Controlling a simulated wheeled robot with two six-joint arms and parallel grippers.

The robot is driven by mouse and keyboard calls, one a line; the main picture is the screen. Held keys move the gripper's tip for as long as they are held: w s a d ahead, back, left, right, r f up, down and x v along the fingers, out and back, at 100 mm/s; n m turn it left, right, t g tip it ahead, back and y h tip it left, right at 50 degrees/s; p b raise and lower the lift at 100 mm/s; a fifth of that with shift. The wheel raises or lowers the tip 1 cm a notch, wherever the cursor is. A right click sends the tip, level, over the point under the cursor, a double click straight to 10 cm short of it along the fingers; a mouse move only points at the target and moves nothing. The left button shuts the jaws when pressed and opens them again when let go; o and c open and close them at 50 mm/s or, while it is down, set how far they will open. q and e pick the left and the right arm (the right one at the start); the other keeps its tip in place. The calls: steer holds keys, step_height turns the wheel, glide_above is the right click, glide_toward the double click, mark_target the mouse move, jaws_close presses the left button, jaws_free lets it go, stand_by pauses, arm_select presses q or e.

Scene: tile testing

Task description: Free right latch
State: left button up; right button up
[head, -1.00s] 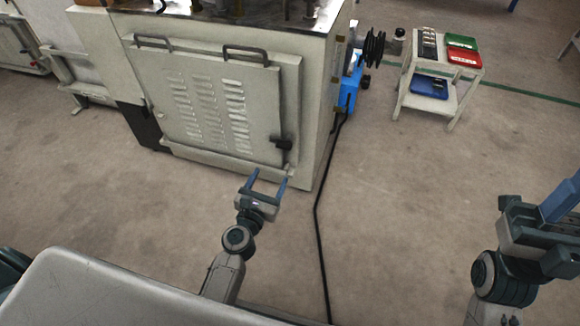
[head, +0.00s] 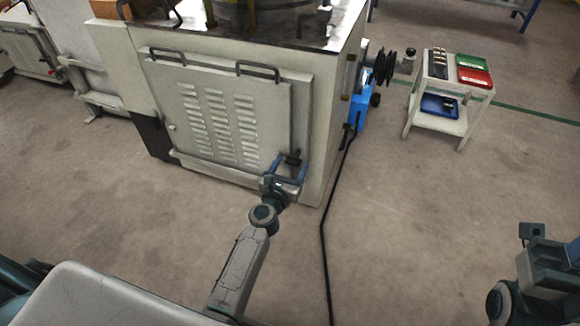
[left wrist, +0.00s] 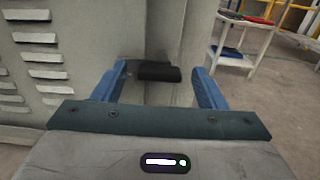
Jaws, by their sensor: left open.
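The right latch (head: 292,158) is a small dark handle at the lower right of the machine's louvred panel (head: 235,115). In the left wrist view the latch (left wrist: 158,73) shows as a black block between the blue fingers. My left gripper (head: 289,165) is open, with one finger on each side of the latch. In the left wrist view the left gripper (left wrist: 160,85) shows a gap on both sides of the latch, wider on the right. My right arm is at the lower right of the head view, with its fingers out of sight.
Two dark handles (head: 258,70) sit along the panel's top. A black cable (head: 322,215) runs down the floor right of the machine. A white cart (head: 470,100) with red, green and blue trays stands at the upper right.

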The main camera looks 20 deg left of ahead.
arm_select(q)
steer(key=c, duration=1)
steer(key=shift+m, duration=0.4)
steer(key=m, duration=0.3)
steer(key=shift+d+m, duration=0.1)
steer(key=shift+m, duration=0.3)
steer(key=m, duration=0.4)
steer(key=shift+d+r, duration=0.1)
steer(key=shift+d, duration=0.05)
steer(key=m, duration=0.5)
steer(key=shift+d+b, duration=0.1)
steer(key=shift+b, duration=0.3)
steer(key=m, duration=0.4)
steer(key=shift+d, duration=0.1)
steer(key=shift+m, duration=0.3)
